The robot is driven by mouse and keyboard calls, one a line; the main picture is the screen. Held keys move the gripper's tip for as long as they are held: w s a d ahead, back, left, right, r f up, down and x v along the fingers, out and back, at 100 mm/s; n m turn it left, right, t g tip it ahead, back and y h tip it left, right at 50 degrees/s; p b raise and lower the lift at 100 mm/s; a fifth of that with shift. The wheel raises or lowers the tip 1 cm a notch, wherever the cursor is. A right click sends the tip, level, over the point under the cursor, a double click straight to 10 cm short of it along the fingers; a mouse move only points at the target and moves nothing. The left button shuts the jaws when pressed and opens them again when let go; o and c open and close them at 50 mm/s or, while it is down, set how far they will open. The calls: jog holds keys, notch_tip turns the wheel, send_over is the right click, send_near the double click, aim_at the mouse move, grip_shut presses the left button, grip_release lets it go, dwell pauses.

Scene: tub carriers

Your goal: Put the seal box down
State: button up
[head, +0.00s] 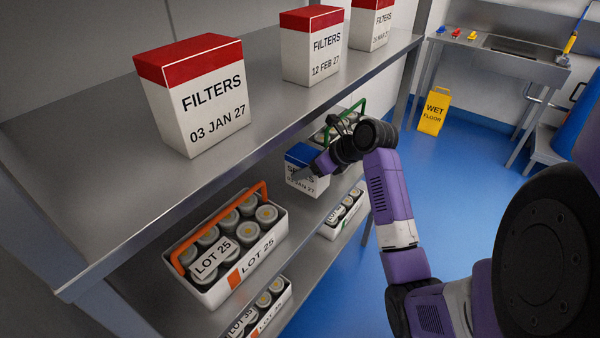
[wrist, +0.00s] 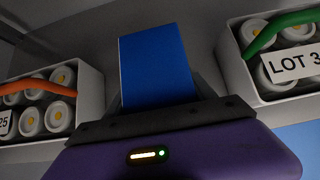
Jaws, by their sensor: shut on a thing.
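The seal box (head: 308,183) is white with a blue top and a printed date, partly hidden by my arm in the head view. It is at the middle shelf, between two tub carriers. In the wrist view its blue top (wrist: 155,65) stands between my fingers. My gripper (head: 312,170) is shut on the seal box. The wrist view shows the gripper (wrist: 150,105) close against the blue part. I cannot tell whether the box's underside touches the shelf (head: 293,215).
A carrier with an orange handle, LOT 25 (head: 240,262), stands left of the box. A green-handled carrier (head: 345,120) stands right, partly behind my arm. The upper shelf (head: 240,140) with filter boxes (head: 205,110) runs above. More carriers (head: 343,215) sit lower.

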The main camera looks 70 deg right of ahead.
jog(key=shift+w+d, duration=0.15)
jog(key=shift+w, duration=0.5)
jog(key=shift+w+d, duration=0.15)
jog(key=shift+w, duration=0.45)
jog(key=shift+f, duration=1.7)
jog(key=shift+f, duration=0.1)
jog(key=o, duration=1.7)
jog(key=shift+s+r, duration=0.2)
jog(key=shift+r, duration=0.15)
jog(key=v, duration=1.1)
jog(key=shift+s+r+p, duration=0.1)
jog(key=shift+s+p, duration=0.05)
jog(key=shift+p, duration=0.2)
